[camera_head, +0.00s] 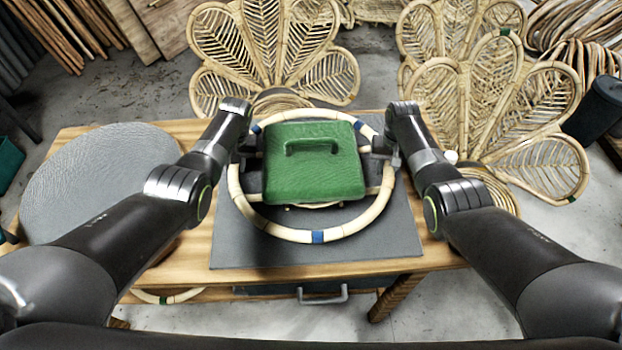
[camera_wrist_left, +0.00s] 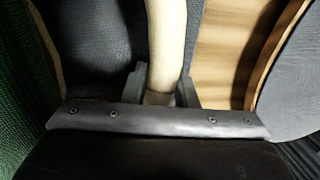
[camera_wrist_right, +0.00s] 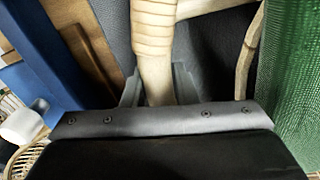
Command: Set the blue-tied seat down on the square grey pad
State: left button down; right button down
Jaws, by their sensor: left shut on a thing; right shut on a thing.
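The blue-tied seat (camera_head: 375,211) is a round pale rattan ring with blue bands, one at its front and others toward the back. My left gripper (camera_head: 243,147) is shut on the ring's left side, and the cane shows between its fingers in the left wrist view (camera_wrist_left: 167,50). My right gripper (camera_head: 384,149) is shut on the ring's right side, also seen in the right wrist view (camera_wrist_right: 155,78). A green block with a handle (camera_head: 315,178) covers the ring's middle. The square grey pad (camera_head: 370,250) lies below the seat; I cannot tell whether they touch.
A round grey disc (camera_head: 90,185) covers the left part of the wooden table (camera_head: 200,255). Rattan fan backs (camera_head: 275,50) stand behind the table, with more at right (camera_head: 540,150). A green-tied ring (camera_head: 168,297) shows low at front left. A drawer handle (camera_head: 322,299) sticks out in front.

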pick_arm(q)
jog(key=shift+w+f+b, duration=0.1)
jog(key=shift+f+b, duration=0.45)
jog(key=shift+f, duration=0.05)
pick_arm(e)
jog(key=shift+w+f, duration=0.1)
jog(key=shift+f, duration=0.5)
pick_arm(q)
jog(key=c, duration=1.1)
grip_release()
jog(key=shift+r, duration=0.1)
jog(key=shift+c, duration=0.2)
pick_arm(e)
jog(key=c, duration=1.1)
grip_release()
jog(key=shift+r, duration=0.1)
jog(key=shift+c, duration=0.2)
pick_arm(q)
notch_tip(320, 180, up, 12)
jog(key=d, duration=0.2)
jog(key=shift+d, duration=0.2)
pick_arm(e)
notch_tip(320, 180, up, 12)
